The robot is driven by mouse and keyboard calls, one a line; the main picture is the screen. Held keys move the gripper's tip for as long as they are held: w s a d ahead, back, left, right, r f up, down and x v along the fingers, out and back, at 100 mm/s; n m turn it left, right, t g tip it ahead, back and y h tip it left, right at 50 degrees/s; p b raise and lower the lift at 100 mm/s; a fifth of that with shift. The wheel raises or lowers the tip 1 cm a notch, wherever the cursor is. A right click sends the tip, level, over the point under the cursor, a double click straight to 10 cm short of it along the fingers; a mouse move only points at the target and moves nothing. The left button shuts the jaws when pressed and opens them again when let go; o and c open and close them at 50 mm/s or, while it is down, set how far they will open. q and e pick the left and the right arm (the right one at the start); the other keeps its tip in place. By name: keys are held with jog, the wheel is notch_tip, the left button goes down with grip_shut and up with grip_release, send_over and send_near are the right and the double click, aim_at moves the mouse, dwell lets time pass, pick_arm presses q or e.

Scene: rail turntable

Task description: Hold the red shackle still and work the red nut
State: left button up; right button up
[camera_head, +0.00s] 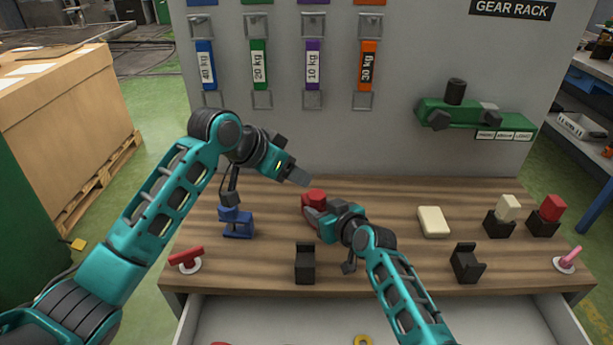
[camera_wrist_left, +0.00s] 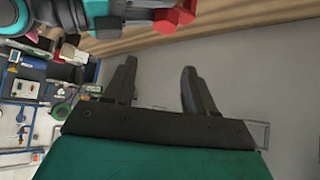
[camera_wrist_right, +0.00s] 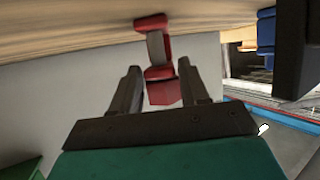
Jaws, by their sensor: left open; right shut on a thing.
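The red shackle (camera_head: 309,212) stands on the wooden bench, partly covered by my right gripper (camera_head: 312,222). In the right wrist view the shackle (camera_wrist_right: 158,73) is between the two fingers, with a grey part above. The red nut (camera_head: 316,195) is its hexagonal end on top; it also shows in the left wrist view (camera_wrist_left: 174,18) and the right wrist view (camera_wrist_right: 164,93). My right gripper is shut on the shackle. My left gripper (camera_head: 302,181) is open and empty, above and left of the nut, apart from it.
A blue shackle (camera_head: 237,222) stands left on the bench. A red handle (camera_head: 187,258), black holders (camera_head: 305,265) and a cream block (camera_head: 433,221) stand around. A grey panel (camera_head: 420,60) rises behind. The drawer (camera_head: 270,315) below is open.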

aim_at(317, 196)
pick_arm(q)
jog(key=w+d+f+g+y, duration=0.1)
jog(key=f, duration=0.2)
jog(key=w+d+f+g+y, duration=0.1)
jog(key=w+d+f, duration=0.1)
jog(key=f, duration=0.1)
jog(key=w+d+f+y, duration=0.1)
jog(key=f, duration=0.2)
jog(key=shift+w+d+f+g, duration=0.3)
jog(key=shift+w+d+g, duration=0.05)
jog(key=shift+w+g, duration=0.05)
dwell(0.4)
jog(key=shift+c, duration=0.4)
jog(key=c, duration=0.9)
jog(key=shift+o, duration=0.3)
jog(key=n, duration=0.2)
jog(key=n+y, duration=0.1)
jog(key=n, duration=0.1)
jog(key=n+t+y, duration=0.1)
jog(key=n, duration=0.1)
jog(key=shift+s+d, duration=0.2)
jog(key=shift+d, duration=0.15)
